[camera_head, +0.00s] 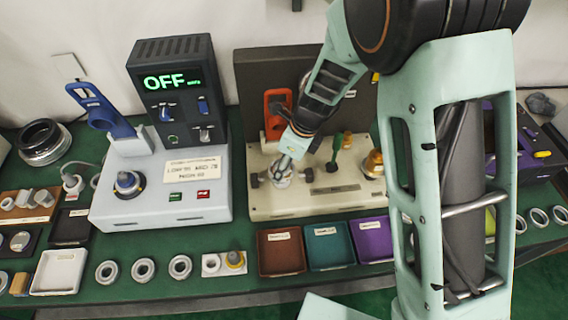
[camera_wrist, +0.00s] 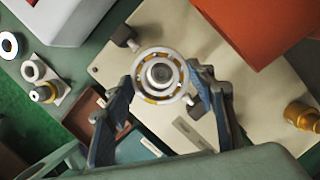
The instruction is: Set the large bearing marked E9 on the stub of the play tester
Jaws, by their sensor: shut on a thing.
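The play tester (camera_head: 330,202) is a beige base with a dark upright back panel (camera_head: 258,75); its base also fills the middle of the wrist view (camera_wrist: 245,125). My gripper (camera_head: 287,166) is over the left part of this base. In the wrist view my gripper (camera_wrist: 163,88) is shut on a large bearing (camera_wrist: 146,95), a pale ring with a brass-coloured cage. The round metal stub (camera_wrist: 160,72) shows through the bearing's hole. I cannot tell whether the ring is seated or just above it. No E9 mark is readable.
A grey device with an OFF display (camera_head: 172,83) stands left of the tester. Brown (camera_head: 281,262), teal (camera_head: 330,258) and purple (camera_head: 374,250) trays lie in front. Several rings lie at the front left, beside a white tray (camera_head: 57,283). A brass knob (camera_head: 373,163) stands on the tester's right.

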